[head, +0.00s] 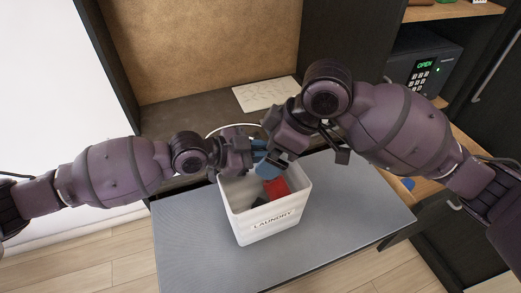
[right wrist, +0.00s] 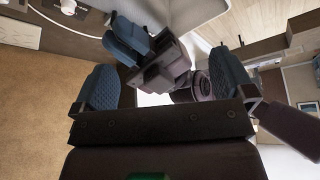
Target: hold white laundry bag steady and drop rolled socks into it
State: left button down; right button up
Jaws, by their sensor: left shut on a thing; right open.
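The white laundry bag (head: 258,228), box-shaped and lettered LAUNDRY, stands upright and open on the grey surface. Inside it show a red item (head: 275,187) and dark and grey items; I cannot tell whether any are rolled socks. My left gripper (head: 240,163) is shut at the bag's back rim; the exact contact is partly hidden. It also shows in the right wrist view (right wrist: 135,42). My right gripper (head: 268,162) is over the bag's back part. In the right wrist view its fingers (right wrist: 165,85) are wide apart with no socks between them.
The grey surface (head: 185,240) is clear around the bag. A pale sheet (head: 267,95) lies on the dark counter behind. A small blue round item (head: 408,184) is on the wooden surface at right. A black safe (head: 425,68) stands at the upper right.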

jog(key=v, duration=1.2)
dwell(0.4)
pick_arm(q)
jog(key=c, duration=1.1)
grip_release()
jog(key=shift+o, duration=0.2)
